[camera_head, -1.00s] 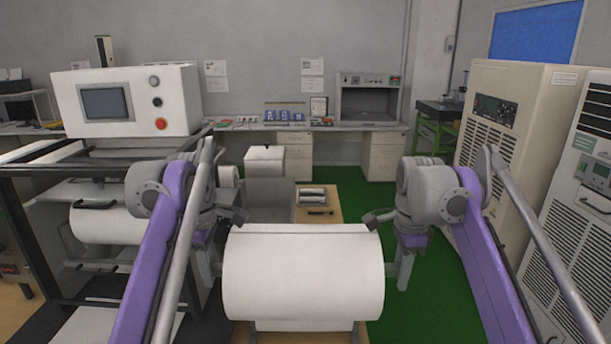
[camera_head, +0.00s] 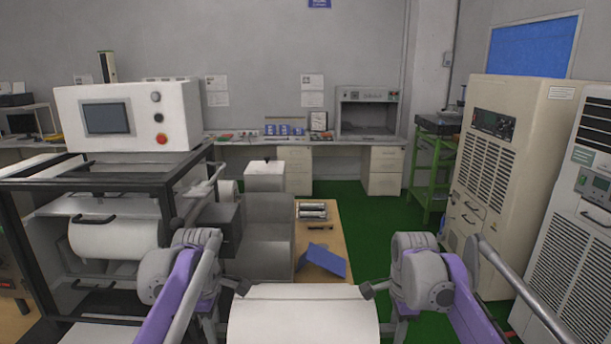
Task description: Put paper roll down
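The white paper roll (camera_head: 304,318) lies level at the bottom middle of the head view, between my two arms. Its lower part is cut off by the picture edge. My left gripper (camera_head: 240,287) is at the roll's left end, and my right gripper (camera_head: 369,290) is at its right end. The roll appears held up between them, but the fingers are mostly hidden or too small to show how far they are closed. What lies beneath the roll is out of view.
A wooden-topped table (camera_head: 335,235) stands beyond the roll, with metal cylinders (camera_head: 312,210) and a blue object (camera_head: 322,260) on it. A machine with a screen (camera_head: 106,118) is at left. Cream cabinets (camera_head: 505,165) stand at right. Green floor (camera_head: 365,220) is open between.

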